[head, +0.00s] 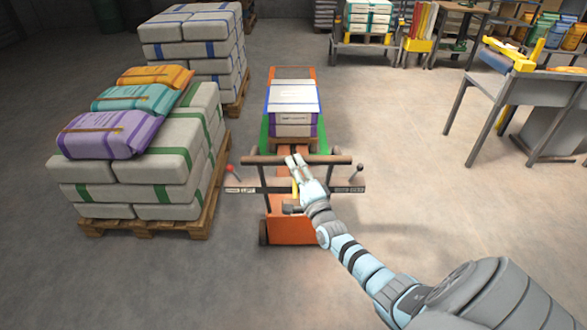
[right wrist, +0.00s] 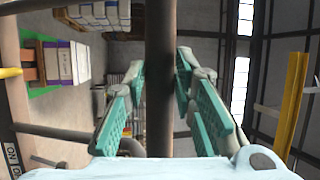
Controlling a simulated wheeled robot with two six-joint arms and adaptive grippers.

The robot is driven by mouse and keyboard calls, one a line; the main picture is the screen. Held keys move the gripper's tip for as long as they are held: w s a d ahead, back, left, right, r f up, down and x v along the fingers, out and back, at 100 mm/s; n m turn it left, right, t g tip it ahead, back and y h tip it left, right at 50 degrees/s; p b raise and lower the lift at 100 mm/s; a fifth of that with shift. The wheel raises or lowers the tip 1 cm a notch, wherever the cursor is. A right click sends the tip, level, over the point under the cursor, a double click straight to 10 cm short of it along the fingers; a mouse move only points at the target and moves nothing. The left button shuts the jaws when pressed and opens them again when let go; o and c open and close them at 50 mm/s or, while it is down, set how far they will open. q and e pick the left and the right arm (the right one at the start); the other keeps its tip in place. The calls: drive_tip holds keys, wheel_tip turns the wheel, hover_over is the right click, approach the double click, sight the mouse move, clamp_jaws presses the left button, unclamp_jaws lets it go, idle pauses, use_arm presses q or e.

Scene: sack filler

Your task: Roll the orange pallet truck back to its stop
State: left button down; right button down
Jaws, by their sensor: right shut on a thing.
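The orange pallet truck (head: 290,230) stands in the middle of the head view, its brown crossbar handle (head: 332,160) toward me. A small pallet (head: 296,144) with stacked white and purple-banded packs (head: 293,98) sits on its far side. My right gripper (head: 296,164) is at the middle of the crossbar. In the right wrist view the bar (right wrist: 160,40) runs between the two teal-padded fingers of the gripper (right wrist: 161,85), which is shut on it. A green floor area (head: 265,135) shows beside the load, with an orange frame (head: 292,72) behind it. My left gripper is not in view.
A pallet of sacks (head: 130,185) with coloured sacks on top stands close on the left, another stack (head: 195,45) behind it. A grey table (head: 530,88) stands at the right. Levers with a red knob (head: 229,168) and a black knob (head: 361,168) flank the handle. Floor at the right is clear.

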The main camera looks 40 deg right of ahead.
drive_tip(key=shift+r, duration=0.4)
drive_tip(key=c, duration=1.8)
unclamp_jaws()
drive_tip(key=o, duration=0.5)
drive_tip(key=shift+s+d, duration=0.1)
drive_tip(key=shift+s, duration=0.05)
drive_tip(key=shift+c, duration=0.2)
drive_tip(key=shift+s, duration=0.15)
drive_tip(key=v, duration=1.2)
drive_tip(key=shift+f, duration=0.1)
